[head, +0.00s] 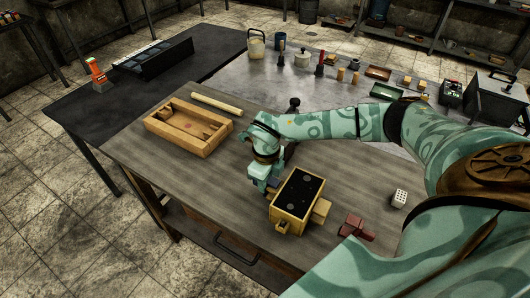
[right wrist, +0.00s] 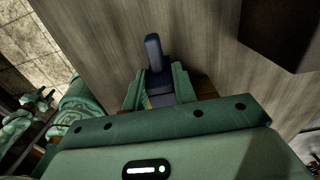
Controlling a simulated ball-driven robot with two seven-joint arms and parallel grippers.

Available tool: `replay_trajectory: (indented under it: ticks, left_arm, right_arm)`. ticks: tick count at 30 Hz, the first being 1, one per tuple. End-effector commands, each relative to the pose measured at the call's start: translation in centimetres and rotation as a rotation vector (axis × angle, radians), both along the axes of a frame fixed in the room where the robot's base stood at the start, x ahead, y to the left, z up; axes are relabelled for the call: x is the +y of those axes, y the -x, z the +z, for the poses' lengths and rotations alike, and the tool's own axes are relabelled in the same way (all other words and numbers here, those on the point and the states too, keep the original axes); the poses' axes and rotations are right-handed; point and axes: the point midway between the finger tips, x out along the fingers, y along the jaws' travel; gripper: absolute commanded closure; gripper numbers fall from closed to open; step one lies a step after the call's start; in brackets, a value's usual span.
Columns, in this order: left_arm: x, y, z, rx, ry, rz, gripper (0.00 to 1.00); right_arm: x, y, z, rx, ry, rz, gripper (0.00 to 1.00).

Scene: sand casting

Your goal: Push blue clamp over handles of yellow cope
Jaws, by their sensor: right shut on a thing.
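The yellow cope (head: 283,213) stands near the front of the wooden table, its top filled with dark sand; one handle (head: 321,210) sticks out on its right side. My right gripper (head: 266,187) is beside the cope's left side, pointing down. It is shut on the blue clamp (head: 272,189). In the right wrist view the dark blue clamp (right wrist: 153,53) shows between the green fingers (right wrist: 155,92), its upper end sticking out past them. I cannot tell whether the clamp touches the handle on that side, as the gripper hides it.
A wooden frame (head: 165,133) and a pale rod (head: 217,104) lie on the wooden table (head: 130,160) at the left. Dark red pieces (head: 356,229) and a white perforated block (head: 399,198) lie right of the cope. Tools and pots stand on the metal table (head: 230,85) behind.

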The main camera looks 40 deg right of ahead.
Motion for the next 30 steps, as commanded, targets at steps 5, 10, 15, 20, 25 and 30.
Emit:
replay_trajectory:
  ticks: [5,10,15,20,25,30]
  left_arm:
    - [0.01,-0.04,0.22,-0.001,0.000,0.000,0.64]
    - [0.01,-0.03,0.18,-0.001,0.000,0.000,0.64]
    - [0.01,-0.04,0.26,-0.001,0.000,0.000,0.64]
    - [0.01,-0.06,0.33,-0.001,-0.001,0.000,0.64]
    - [0.01,-0.06,0.32,-0.001,-0.001,0.000,0.64]
    - [0.01,-0.07,0.38,-0.002,0.000,0.000,0.64]
  right_arm:
    - [-0.08,0.17,0.05,0.000,0.000,-0.001,0.99]
    - [-0.09,0.19,0.00,0.001,0.000,-0.001,0.99]
    - [-0.11,0.24,0.01,0.001,0.000,-0.001,0.99]
    - [-0.14,0.29,-0.03,0.002,0.001,-0.001,0.51]
    - [-0.13,0.27,-0.02,0.002,0.001,-0.001,0.47]
    - [-0.13,0.24,0.27,0.000,0.000,-0.001,0.47]
